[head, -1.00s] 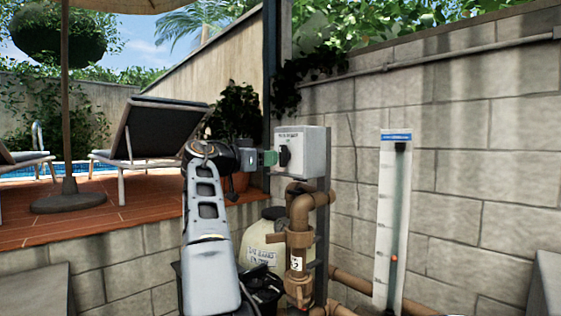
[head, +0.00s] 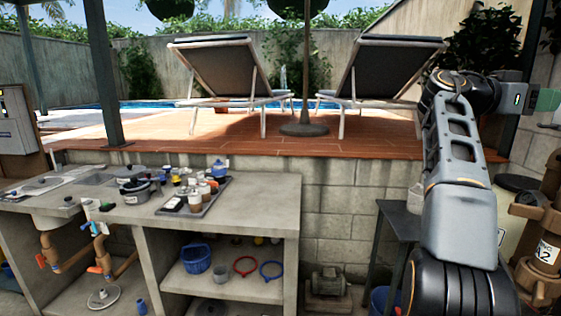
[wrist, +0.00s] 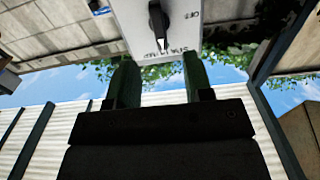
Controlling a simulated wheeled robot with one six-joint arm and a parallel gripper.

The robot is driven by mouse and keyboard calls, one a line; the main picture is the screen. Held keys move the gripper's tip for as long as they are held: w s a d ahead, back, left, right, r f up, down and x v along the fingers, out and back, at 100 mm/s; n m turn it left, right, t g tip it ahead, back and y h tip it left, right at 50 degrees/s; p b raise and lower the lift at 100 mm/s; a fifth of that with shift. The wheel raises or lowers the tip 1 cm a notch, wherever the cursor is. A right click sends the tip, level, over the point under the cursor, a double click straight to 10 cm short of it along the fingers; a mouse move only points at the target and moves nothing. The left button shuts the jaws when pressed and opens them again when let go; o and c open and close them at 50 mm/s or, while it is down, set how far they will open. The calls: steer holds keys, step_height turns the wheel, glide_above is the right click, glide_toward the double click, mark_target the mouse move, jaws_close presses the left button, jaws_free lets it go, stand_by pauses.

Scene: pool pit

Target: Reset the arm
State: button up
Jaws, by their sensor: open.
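My gripper (wrist: 161,82) is open, with its two green fingers apart and nothing between them in the wrist view. Past the fingertips is a light grey switch box (wrist: 180,20) with a black rotary knob (wrist: 158,22); the lettering shows at an angle. The gap between the fingers and the box is hard to judge. In the head view my arm rises at the right, and my gripper (head: 545,100) points right at the picture's edge, partly cut off. The switch box is out of the head view.
A concrete counter (head: 262,190) at left holds a tray (head: 208,210) of bottles; a blue basket (head: 196,259) is on its shelf. A dark side table (head: 398,208) and brown pipes (head: 540,215) flank my arm. Two loungers (head: 215,65) stand on the tiled deck.

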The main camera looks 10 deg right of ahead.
steer(key=w+a+f+n+t+y+p, duration=0.1)
steer(key=w+f+n+t+y, duration=0.15)
steer(key=w+f+n, duration=0.4)
steer(key=w+f+n+t+y, duration=0.2)
steer(key=w+f+n+t, duration=0.15)
steer(key=f, duration=0.65)
steer(key=a+f+n+t+y+p, duration=0.3)
steer(key=a+f+n+y, duration=0.3)
steer(key=a+f, duration=0.75)
steer(key=s+a+f+n+y+p, duration=0.2)
steer(key=s+a, duration=0.2)
steer(key=a, duration=0.4)
steer(key=s+a+f+n+y+p, duration=0.1)
steer(key=s+a, duration=0.3)
steer(key=a, duration=0.5)
steer(key=s+a+f+n+y+p, duration=0.2)
steer(key=s+a+f+y+p, duration=0.1)
steer(key=a, duration=0.6)
steer(key=shift+s+f+n+y, duration=0.25)
steer(key=shift+s+n+y, duration=0.1)
steer(key=shift+s, duration=0.1)
